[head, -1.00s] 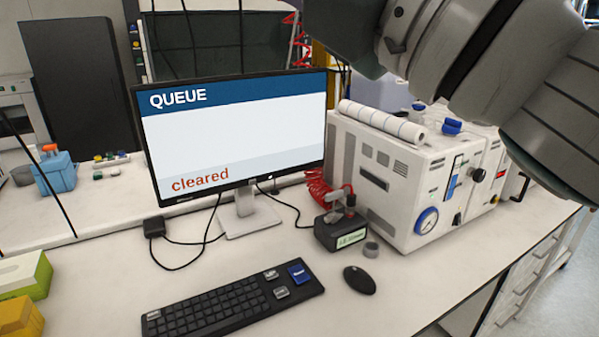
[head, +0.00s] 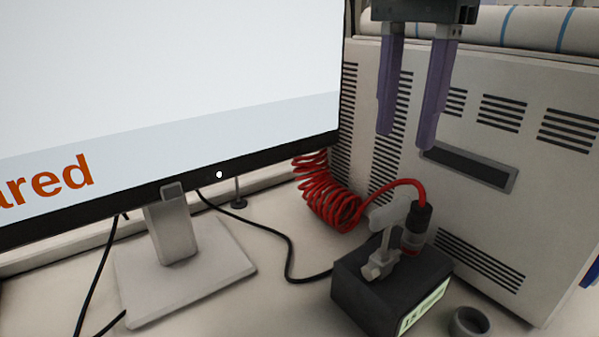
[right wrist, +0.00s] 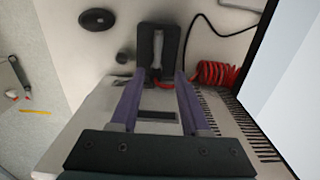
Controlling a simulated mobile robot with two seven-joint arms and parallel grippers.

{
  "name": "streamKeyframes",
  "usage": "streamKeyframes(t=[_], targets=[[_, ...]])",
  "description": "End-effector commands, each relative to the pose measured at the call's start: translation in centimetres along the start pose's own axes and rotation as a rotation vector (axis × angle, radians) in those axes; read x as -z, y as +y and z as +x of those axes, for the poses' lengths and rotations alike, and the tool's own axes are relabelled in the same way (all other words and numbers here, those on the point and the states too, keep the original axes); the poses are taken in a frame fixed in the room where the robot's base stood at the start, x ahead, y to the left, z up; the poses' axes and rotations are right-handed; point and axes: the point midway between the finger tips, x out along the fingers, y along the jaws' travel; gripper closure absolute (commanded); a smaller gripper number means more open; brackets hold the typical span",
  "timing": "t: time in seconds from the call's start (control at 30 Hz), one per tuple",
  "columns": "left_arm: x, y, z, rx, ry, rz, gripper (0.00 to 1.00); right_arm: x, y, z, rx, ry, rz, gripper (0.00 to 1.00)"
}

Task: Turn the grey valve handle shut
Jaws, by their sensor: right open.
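The grey valve handle (head: 390,220) sits on a small black box (head: 365,293) with a pale label, on the bench beside the monitor stand. A red coiled hose ends in a dark fitting right beside the handle. My right gripper (head: 407,140) has two purple fingers, spread apart and empty, pointing down above the valve and not touching it. In the right wrist view the fingers (right wrist: 159,75) point toward the black box, and the pale handle (right wrist: 157,46) shows beyond their tips. My left gripper is not in view.
A monitor (head: 180,90) fills the left; its stand (head: 185,265) is left of the box. A white vented instrument (head: 500,190) stands close behind and to the right. The red coil (head: 328,195) lies behind the box. A grey ring (head: 469,323) lies right of it.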

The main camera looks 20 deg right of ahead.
Motion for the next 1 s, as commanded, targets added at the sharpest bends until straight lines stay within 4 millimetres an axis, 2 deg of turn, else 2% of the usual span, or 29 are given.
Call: streamKeyframes(t=[0.3,0.5,0.87,1.0], targets=[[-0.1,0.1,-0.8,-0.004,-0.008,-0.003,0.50,-0.2,0.1,5.7,-0.005,-0.006,-0.002,0.54],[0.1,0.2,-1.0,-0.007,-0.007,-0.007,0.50,-0.2,0.0,8.4,-0.002,-0.006,-0.001,0.54],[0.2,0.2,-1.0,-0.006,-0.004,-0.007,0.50,-0.3,0.0,9.1,0.001,-0.006,-0.003,0.54],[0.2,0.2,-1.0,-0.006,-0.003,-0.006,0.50,-0.3,0.0,9.1,0.001,-0.006,-0.002,0.68]])
